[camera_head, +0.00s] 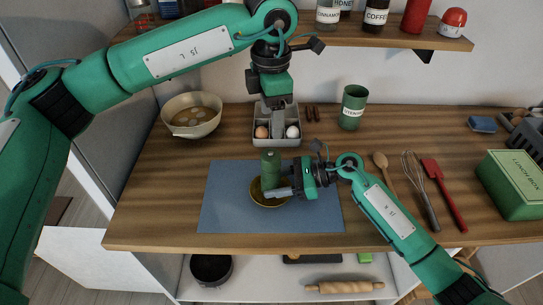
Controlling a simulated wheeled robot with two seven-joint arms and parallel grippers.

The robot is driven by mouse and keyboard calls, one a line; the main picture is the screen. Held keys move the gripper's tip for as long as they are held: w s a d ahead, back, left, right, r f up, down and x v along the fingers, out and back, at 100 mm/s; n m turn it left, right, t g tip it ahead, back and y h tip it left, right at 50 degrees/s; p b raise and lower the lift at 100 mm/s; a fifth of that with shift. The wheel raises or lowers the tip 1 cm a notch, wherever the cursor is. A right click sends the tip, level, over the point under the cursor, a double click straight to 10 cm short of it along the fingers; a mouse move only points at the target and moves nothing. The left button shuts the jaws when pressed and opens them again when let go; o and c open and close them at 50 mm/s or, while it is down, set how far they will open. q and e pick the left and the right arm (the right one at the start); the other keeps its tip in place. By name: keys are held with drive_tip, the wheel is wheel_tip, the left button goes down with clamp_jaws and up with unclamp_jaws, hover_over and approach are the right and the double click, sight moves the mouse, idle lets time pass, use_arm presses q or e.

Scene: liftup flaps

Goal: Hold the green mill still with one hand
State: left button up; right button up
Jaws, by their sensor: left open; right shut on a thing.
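The green mill (270,163) stands upright in the middle of the blue mat (222,195), over or in a yellow bowl (260,200). My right gripper (277,192) comes in from the right and is shut on the lower part of the mill. Its fingers hide part of the mill and of the bowl. My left gripper (275,105) points down above the mill, open, in front of the egg tray. A gap shows between it and the mill's top. Whether the mill's base touches the bowl cannot be told.
A grey egg tray (277,142) with eggs sits behind the mill. A cream bowl (191,131) stands at left, a green canister (353,107) at back right. A wooden spoon (381,162), whisk (418,185), red spatula (440,190) and green lunch box (508,190) lie right. A shelf (440,41) hangs above.

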sight(272, 154)
use_arm(q)
wheel_tip(272, 154, down, 12)
drive_tip(key=n, duration=0.3)
drive_tip(key=shift+f+n, duration=0.1)
drive_tip(key=shift+n, duration=0.3)
drive_tip(key=shift+c, duration=0.3)
drive_tip(key=c, duration=0.9)
